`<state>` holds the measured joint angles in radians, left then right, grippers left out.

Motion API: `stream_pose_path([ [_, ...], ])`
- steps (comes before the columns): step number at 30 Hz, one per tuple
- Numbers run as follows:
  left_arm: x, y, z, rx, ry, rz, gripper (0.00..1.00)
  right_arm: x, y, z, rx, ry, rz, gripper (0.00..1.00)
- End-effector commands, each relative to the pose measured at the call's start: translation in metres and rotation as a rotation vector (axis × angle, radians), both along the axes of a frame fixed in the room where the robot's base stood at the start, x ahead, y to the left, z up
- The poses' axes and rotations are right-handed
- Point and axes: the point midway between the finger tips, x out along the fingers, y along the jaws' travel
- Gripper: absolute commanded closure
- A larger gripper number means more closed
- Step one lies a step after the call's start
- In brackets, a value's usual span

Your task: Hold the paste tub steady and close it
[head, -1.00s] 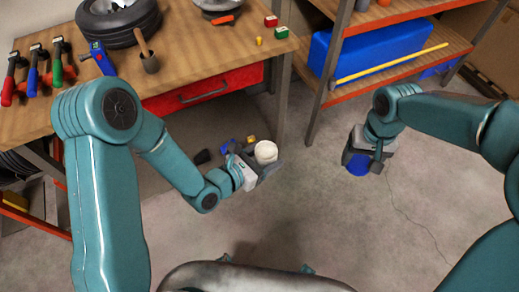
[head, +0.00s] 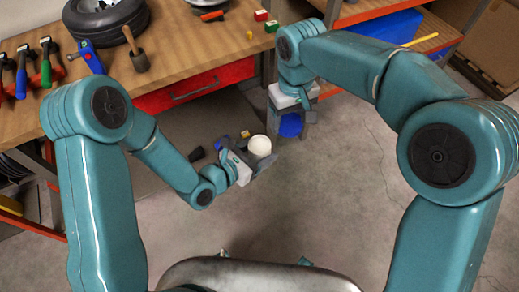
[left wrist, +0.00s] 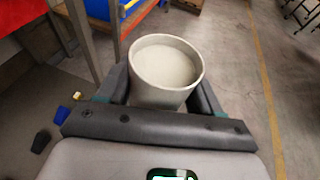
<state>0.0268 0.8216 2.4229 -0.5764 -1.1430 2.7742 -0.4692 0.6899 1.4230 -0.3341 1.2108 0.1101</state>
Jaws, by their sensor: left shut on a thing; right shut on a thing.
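The paste tub (head: 260,145) is a white, round, open tub, upright and filled with pale paste. My left gripper (head: 252,163) is shut on it and holds it out over the floor in front of the bench. The tub (left wrist: 165,67) also shows in the left wrist view, between the two dark fingers of my left gripper (left wrist: 158,95). My right gripper (head: 292,112) is shut on a blue round lid (head: 291,125), up and to the right of the tub and apart from it. The gripper hides part of the lid.
The wooden bench (head: 175,60) carries a tire (head: 105,15), hammers (head: 22,72) and small blocks. Its red drawer (head: 195,87) is behind the tub. A shelf with a blue bin (head: 385,35) stands at the right.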

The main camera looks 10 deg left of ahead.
Motion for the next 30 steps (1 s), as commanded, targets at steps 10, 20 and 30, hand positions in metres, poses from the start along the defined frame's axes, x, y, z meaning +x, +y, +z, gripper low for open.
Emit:
stream_pose_path([
  [10,0.0,0.0,0.0,-0.001,-0.002,0.0,0.9,-0.023,0.065,0.004,-0.001,0.0,0.139,0.59],
  [20,0.0,0.0,0.0,-0.001,-0.002,0.0,0.9,-0.024,0.067,0.004,0.0,0.0,0.143,0.59],
  [30,0.0,0.0,0.0,0.0,-0.001,0.0,0.9,-0.024,0.066,-0.02,-0.002,0.0,0.141,0.59],
])
